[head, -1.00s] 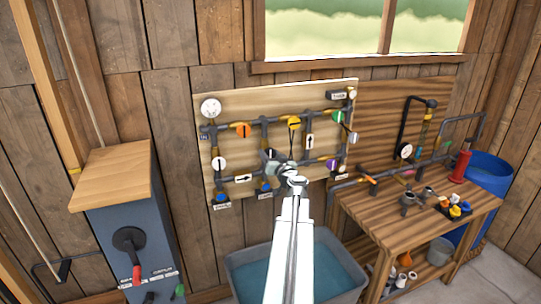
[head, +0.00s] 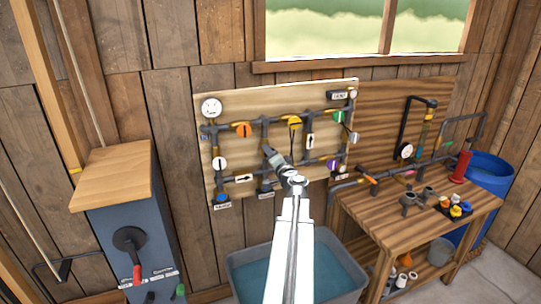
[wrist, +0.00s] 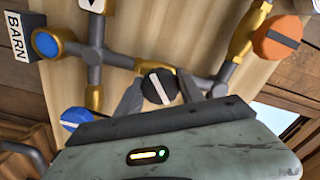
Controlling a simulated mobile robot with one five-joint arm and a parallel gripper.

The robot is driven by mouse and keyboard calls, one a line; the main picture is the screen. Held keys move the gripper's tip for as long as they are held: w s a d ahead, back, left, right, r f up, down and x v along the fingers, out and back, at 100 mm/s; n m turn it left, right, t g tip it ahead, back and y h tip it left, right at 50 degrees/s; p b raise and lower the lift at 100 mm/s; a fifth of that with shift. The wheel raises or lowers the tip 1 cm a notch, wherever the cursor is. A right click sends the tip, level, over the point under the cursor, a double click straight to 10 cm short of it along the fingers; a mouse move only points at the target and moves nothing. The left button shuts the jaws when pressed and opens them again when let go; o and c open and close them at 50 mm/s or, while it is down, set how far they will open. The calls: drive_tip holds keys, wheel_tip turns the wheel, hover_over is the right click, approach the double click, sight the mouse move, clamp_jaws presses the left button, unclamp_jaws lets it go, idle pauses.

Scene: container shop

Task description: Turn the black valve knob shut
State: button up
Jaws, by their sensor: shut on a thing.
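The black valve knob (wrist: 152,90) with a pale stripe sits on the pipework between the two grey fingers of my gripper (wrist: 160,95) in the wrist view. The fingers touch its sides, and the stripe slants a little from the picture's vertical. In the head view my gripper (head: 271,153) reaches the middle of the wooden pipe panel (head: 235,105), and the knob is hidden there by the gripper.
An orange knob (wrist: 278,40), two blue knobs (wrist: 45,44) and a BARN label (wrist: 17,37) are near in the wrist view. A water tub (head: 240,262) stands below, a grey cabinet (head: 110,235) left, a workbench (head: 375,215) right.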

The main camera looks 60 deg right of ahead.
drive_tip(key=m, duration=0.4)
drive_tip(key=shift+m, duration=1.9)
drive_tip(key=o, duration=1.4)
drive_tip(key=shift+m, duration=0.3)
drive_tip(key=v, duration=0.8)
drive_tip(key=shift+d, duration=0.1)
